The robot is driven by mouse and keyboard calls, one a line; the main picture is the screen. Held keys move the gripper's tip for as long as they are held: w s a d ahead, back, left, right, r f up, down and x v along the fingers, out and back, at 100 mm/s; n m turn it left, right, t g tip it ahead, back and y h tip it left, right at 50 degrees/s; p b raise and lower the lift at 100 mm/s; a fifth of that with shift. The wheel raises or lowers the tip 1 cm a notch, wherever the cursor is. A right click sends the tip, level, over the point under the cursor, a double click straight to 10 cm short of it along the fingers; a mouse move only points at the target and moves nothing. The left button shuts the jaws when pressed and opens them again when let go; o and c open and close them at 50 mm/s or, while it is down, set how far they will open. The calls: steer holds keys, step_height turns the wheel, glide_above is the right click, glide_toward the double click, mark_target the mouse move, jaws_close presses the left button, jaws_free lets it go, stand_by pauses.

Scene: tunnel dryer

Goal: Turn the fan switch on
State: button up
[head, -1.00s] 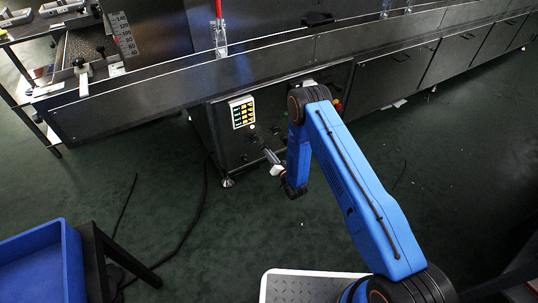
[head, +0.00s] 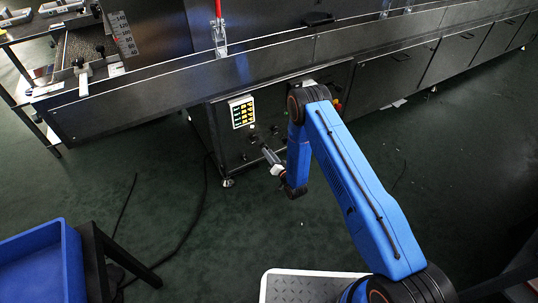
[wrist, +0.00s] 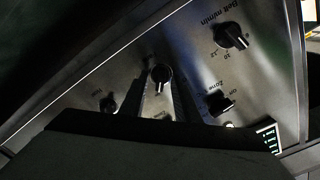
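The dark control panel (head: 236,143) sits on the front of the dryer's base cabinet. In the wrist view several black knobs show on it: one marked "Belt m/min" (wrist: 231,36), one marked "Zone" (wrist: 220,103), one in the middle (wrist: 160,76) and one at left (wrist: 108,104).
A lit key panel (head: 242,112) is above the knobs; its edge shows in the wrist view (wrist: 268,136). The dryer's long edge (head: 290,50) overhangs the cabinet. A blue bin (head: 68,262) is at lower left. A black cable (head: 190,228) lies on the green floor.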

steer(key=shift+s, duration=0.1)
steer(key=v, duration=1.7)
steer(key=shift+d, duration=0.15)
